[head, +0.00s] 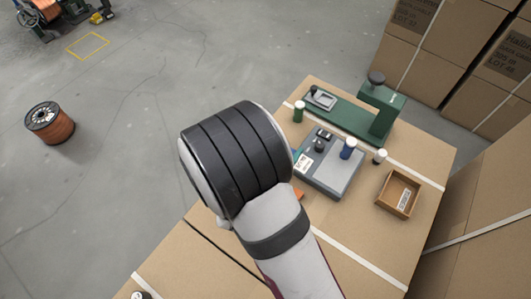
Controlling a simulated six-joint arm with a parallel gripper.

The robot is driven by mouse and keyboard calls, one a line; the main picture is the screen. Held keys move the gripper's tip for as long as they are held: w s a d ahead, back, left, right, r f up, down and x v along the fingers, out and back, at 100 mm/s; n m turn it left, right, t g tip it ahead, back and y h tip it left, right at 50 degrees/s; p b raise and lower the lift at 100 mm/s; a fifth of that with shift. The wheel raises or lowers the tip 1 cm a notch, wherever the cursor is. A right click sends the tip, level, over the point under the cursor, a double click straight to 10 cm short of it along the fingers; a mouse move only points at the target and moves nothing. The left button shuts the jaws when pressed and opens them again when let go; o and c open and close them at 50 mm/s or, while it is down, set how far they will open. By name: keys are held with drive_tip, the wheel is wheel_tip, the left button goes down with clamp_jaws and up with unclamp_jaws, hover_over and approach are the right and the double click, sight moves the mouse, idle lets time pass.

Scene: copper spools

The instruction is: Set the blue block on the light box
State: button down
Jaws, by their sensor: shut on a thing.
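No blue block can be made out for certain; my arm (240,165) covers the middle of the head view. A thin blue edge shows at the arm's right side, too small to name. My gripper is hidden behind the arm, so what it holds is not visible.
A green press-like device (376,115) stands behind the grey box. A green cylinder (299,111), a white-topped cylinder (380,156) and an open brown tray (397,194) are nearby on the cardboard surface (364,247). Cartons (434,42) stand behind.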

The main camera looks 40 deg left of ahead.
sight(333, 174)
drive_tip(key=w+d+m+h, duration=0.1)
drive_tip(key=w+d+h, duration=0.1)
drive_tip(key=d, duration=0.1)
drive_tip(key=w+d+m+h, duration=0.2)
drive_tip(key=d, duration=0.2)
drive_tip(key=w+d+m+h, duration=0.2)
drive_tip(key=d, duration=0.1)
drive_tip(key=shift+d+g, duration=0.35)
drive_tip(key=shift+g, duration=0.05)
wheel_tip(333, 174, down, 6)
drive_tip(key=shift+f, duration=0.25)
drive_tip(key=shift+w+f, duration=0.1)
drive_tip(key=shift+f, duration=0.05)
drive_tip(key=shift+f, duration=0.1)
drive_tip(key=c, duration=0.6)
unclamp_jaws()
